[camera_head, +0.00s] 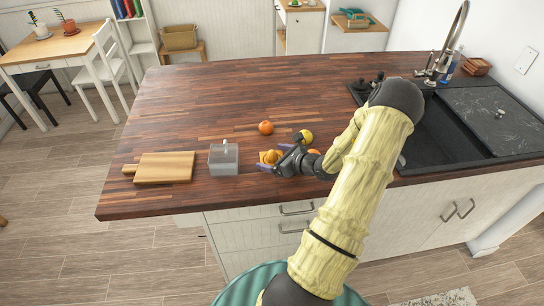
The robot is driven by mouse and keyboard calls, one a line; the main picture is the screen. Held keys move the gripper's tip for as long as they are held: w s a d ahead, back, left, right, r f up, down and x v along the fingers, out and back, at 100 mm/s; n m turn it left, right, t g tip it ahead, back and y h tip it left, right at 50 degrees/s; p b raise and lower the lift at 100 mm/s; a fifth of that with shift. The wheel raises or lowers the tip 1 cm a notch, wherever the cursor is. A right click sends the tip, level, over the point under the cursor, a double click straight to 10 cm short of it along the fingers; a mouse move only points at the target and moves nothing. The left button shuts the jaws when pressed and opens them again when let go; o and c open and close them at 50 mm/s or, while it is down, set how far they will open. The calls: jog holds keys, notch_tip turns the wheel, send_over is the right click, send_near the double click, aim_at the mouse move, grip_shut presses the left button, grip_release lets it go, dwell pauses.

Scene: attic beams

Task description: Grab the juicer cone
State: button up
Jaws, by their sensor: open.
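A small orange-yellow object (267,157), which looks like the juicer cone, sits on the wooden counter (200,100) near its front edge. It is small in view and its exact shape is hard to tell. My gripper (274,157) is open, low over the counter, with its bluish fingertips on the near and far sides of this object. I cannot tell whether the fingers touch it. The gripper's body and arm lie to the right of it.
A grey box (223,165) with a pale piece on top stands just left. A cutting board (165,168) lies farther left. An orange (265,128) and a yellow fruit (306,136) lie behind the gripper. A dark sink (430,140) is at right. The back counter is clear.

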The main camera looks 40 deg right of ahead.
jog(key=shift+w+a+f, duration=0.15)
jog(key=shift+w+f, duration=0.05)
jog(key=shift+w, duration=0.25)
